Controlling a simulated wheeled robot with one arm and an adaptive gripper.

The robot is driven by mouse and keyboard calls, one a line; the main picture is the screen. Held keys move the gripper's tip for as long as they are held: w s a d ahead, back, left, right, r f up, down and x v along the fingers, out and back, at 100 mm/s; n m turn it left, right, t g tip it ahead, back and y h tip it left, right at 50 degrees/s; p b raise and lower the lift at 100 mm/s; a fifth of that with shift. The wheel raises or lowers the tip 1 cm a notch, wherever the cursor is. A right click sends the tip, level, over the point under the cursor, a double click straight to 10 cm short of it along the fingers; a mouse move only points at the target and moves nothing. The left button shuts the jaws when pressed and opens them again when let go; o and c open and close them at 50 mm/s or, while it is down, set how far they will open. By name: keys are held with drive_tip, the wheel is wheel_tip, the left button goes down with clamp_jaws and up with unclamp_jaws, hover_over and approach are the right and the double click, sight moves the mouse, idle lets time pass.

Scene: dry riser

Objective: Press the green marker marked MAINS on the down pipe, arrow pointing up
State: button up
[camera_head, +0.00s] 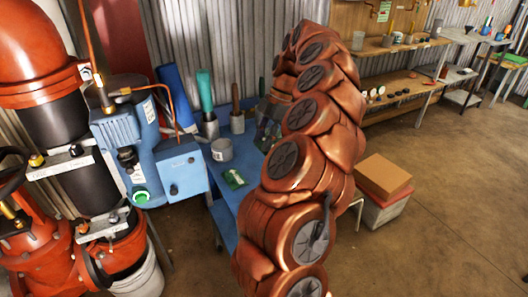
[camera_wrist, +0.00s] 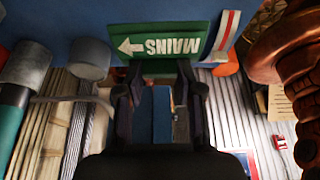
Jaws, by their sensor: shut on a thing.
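In the wrist view a green marker (camera_wrist: 165,46) shows white MAINS lettering upside down and a white arrow pointing left. My gripper (camera_wrist: 158,70) is shut on its near edge, with dark fingers on either side. A blue surface fills the picture beyond it; I cannot tell whether the marker touches it. In the head view my copper-coloured arm hides most of the gripper. A small green piece (camera_head: 235,179) lies on the blue cart (camera_head: 225,215) there; I cannot tell whether it is the same marker. Dark pipes (camera_head: 98,185) with red fittings stand at the left, without a visible green marker.
A blue pump unit (camera_head: 130,140) with a green button is mounted beside the pipes. A grey cup (camera_head: 222,149) and teal-handled brush (camera_head: 205,90) stand on the cart. A white bucket (camera_head: 145,278) is below the pipes.

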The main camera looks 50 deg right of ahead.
drive_tip(key=shift+r, duration=0.75)
